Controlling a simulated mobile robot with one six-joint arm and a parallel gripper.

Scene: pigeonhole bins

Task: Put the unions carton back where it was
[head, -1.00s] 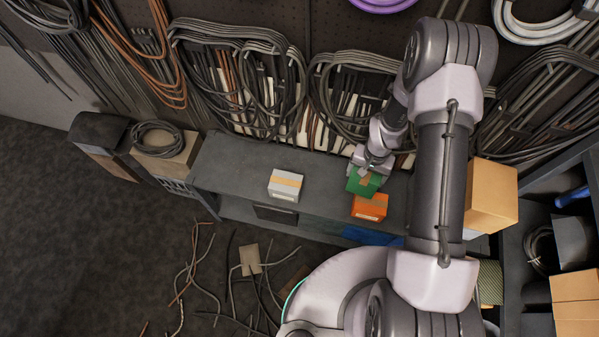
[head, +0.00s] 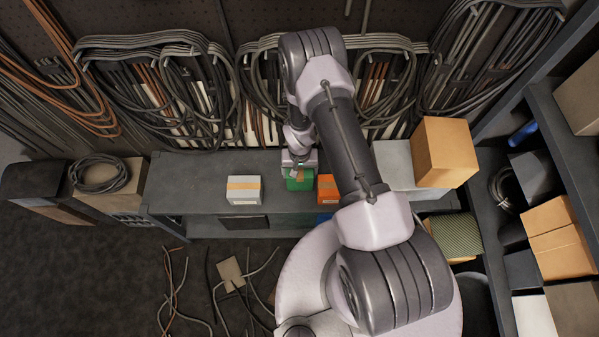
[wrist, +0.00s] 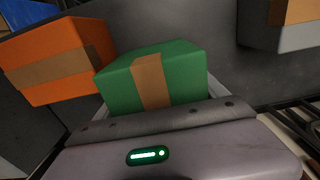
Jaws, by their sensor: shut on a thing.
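A green carton (head: 299,181) with a tan tape strip is between the fingers of my gripper (head: 298,164), over the grey bench (head: 190,168). The wrist view shows the green carton (wrist: 190,78) close in front of my gripper (wrist: 155,96), which is shut on it. I cannot tell whether its underside touches the bench. No lettering is readable, so I cannot confirm which carton is the unions one. An orange carton (head: 326,186) is just right of it, partly hidden by my arm; in the wrist view it is at left (wrist: 55,62). A white carton (head: 244,190) with an orange-tan strip is to the left.
A large tan box (head: 442,152) stands at the bench's right end by a pale grey box (head: 393,163). Shelves with tan cartons (head: 562,238) are at right. Cables hang behind the bench. The bench left of the white carton is clear.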

